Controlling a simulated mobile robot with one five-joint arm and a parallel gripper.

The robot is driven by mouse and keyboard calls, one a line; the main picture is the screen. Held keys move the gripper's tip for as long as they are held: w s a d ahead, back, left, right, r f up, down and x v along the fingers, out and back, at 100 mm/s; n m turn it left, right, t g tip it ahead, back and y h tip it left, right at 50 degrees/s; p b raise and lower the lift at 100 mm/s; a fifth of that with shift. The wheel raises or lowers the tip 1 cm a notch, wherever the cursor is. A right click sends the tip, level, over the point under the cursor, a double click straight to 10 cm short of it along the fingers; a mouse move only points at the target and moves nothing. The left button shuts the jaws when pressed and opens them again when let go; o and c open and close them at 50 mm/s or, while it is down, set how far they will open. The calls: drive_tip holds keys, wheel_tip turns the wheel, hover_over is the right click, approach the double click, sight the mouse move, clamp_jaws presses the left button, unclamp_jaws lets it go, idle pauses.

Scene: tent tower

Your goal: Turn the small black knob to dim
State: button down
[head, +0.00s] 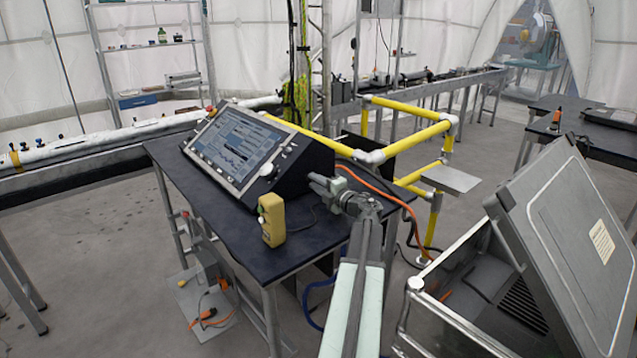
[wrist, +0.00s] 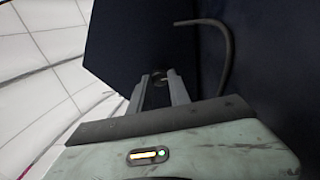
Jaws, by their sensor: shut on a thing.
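The small black knob (wrist: 159,79) shows in the wrist view on the dark side of the console, between my fingertips. My gripper (wrist: 160,84) is shut on it, with one finger on each side. In the head view my gripper (head: 322,184) reaches the right side of the black console (head: 306,160), which has a large lit screen. The knob is hidden there behind the gripper. I cannot read the knob's turn angle.
A yellow handheld box (head: 272,222) stands on the dark table (head: 225,222) in front of the console. A dark cable (wrist: 222,45) curves beside my gripper. Yellow railing (head: 405,118) stands behind. An open grey case (head: 570,215) is at the right.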

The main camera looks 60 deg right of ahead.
drive_tip(key=shift+m, duration=0.3)
drive_tip(key=c, duration=1.2)
unclamp_jaws()
drive_tip(key=shift+w, duration=0.1)
drive_tip(key=shift+c, duration=0.2)
drive_tip(key=v, duration=0.8)
drive_tip(key=shift+w, duration=0.1)
